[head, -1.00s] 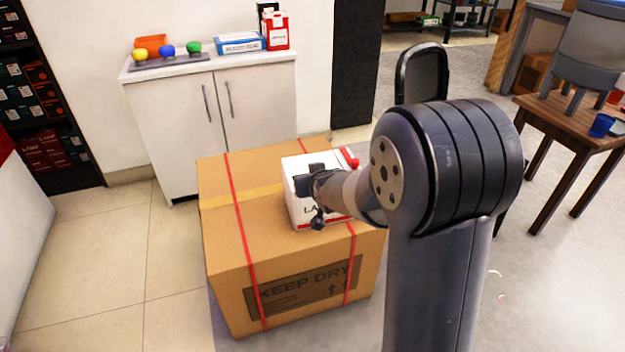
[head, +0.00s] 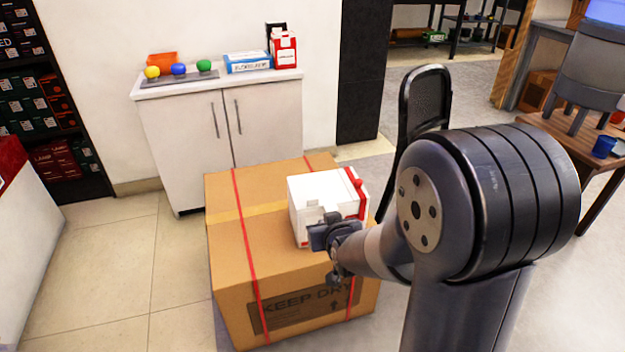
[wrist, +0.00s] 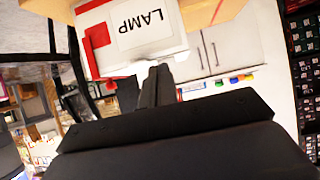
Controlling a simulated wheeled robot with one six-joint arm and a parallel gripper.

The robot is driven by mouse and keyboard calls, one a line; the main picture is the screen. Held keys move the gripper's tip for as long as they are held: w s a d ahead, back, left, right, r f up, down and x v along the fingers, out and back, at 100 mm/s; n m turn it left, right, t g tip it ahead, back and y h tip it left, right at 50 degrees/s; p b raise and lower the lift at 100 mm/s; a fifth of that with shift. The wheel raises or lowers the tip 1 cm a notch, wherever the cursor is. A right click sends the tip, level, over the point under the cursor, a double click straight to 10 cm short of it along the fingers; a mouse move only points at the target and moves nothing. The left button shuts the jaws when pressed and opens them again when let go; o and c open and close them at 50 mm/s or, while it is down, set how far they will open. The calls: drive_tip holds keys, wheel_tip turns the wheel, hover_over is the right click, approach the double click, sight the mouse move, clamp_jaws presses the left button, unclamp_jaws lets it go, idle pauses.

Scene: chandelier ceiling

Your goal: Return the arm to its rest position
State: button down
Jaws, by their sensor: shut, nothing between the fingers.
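My arm rises at the right of the head view. My gripper (head: 330,236) is in front of the near side of a white box with red trim (head: 325,190). In the wrist view my gripper (wrist: 158,72) shows its two dark fingers together, with nothing between them. The white box (wrist: 140,30), labelled LAMP, appears tilted beyond the fingertips. It stands on a large brown carton (head: 290,270) with red straps. I cannot tell the exact gap between gripper and box. Part of the box's near face is hidden by my gripper.
A white cabinet (head: 185,130) stands behind the carton, bearing coloured balls, a blue-white box (head: 247,62) and a red-white carton (head: 285,50). A black folding chair (head: 424,100) stands behind my arm. A wooden table (head: 575,140) is at right. The floor at left (head: 100,260) is clear.

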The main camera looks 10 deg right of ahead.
drive_tip(key=shift+w, duration=0.1)
drive_tip(key=w+a+r+b, duration=0.1)
drive_tip(key=w+r, duration=0.1)
drive_tip(key=w, duration=0.7)
drive_tip(key=shift+r, duration=0.2)
drive_tip(key=shift+r, duration=0.1)
idle(0.4)
